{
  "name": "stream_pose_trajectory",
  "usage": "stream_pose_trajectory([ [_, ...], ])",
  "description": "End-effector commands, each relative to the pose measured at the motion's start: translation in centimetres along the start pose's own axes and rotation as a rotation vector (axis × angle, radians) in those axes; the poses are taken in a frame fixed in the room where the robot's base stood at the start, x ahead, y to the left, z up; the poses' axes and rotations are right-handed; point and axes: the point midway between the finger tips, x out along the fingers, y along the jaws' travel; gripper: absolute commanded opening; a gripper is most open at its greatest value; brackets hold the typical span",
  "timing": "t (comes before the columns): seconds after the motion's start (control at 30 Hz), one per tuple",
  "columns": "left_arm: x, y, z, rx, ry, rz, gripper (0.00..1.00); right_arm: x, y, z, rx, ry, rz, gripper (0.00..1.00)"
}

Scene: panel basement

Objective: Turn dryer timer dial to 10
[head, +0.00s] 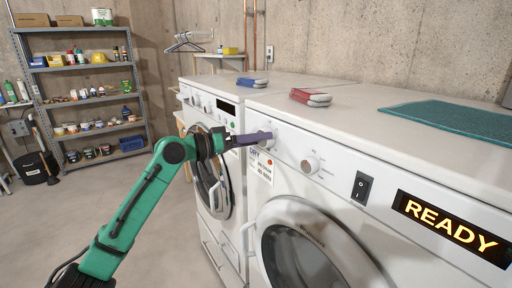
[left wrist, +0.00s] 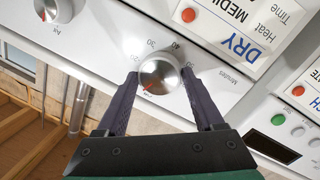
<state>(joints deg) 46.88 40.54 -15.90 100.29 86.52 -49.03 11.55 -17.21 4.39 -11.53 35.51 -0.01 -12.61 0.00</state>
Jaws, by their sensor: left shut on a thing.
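The dryer timer dial (left wrist: 159,75) is a round silver knob on the white panel, with numbers such as 20, 30 and 40 around it and "Minutes" printed beside it. Its red mark points toward the gripper side, at the lower left in the left wrist view. My left gripper (head: 260,138) is shut on the dial, with one dark finger on each side of it. In the head view the dial (head: 267,144) is partly hidden by the fingers. My right gripper is not in view.
A second knob (head: 310,165), a black rocker switch (head: 362,187) and a "READY" display (head: 450,226) are on the same dryer panel. A "DRY" card (head: 262,166) hangs beside the dial. Cloths (head: 311,97) lie on top. Another white machine (head: 209,105) stands at the left.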

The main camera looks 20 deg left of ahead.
Motion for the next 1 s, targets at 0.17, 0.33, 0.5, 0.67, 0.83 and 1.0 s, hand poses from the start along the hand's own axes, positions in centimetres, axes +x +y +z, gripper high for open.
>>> stream_pose_trajectory([
  [0.17,0.0,0.0,0.0,0.142,-0.008,-0.016,0.14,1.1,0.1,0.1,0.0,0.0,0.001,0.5],
  [0.33,0.0,0.1,-0.1,0.254,-0.017,-0.03,0.14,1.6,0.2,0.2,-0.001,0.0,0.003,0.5],
  [0.5,0.0,0.1,-0.2,0.331,-0.023,-0.039,0.14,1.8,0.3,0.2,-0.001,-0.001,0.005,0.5],
  [0.67,0.0,0.2,-0.2,0.37,-0.026,-0.044,0.14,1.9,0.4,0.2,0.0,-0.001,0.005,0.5],
  [0.83,0.0,0.2,-0.3,0.384,-0.027,-0.046,0.14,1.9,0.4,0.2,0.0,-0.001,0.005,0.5],
  [1.0,0.0,0.2,-0.3,0.384,-0.026,-0.046,0.14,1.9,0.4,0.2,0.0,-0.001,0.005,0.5],
])
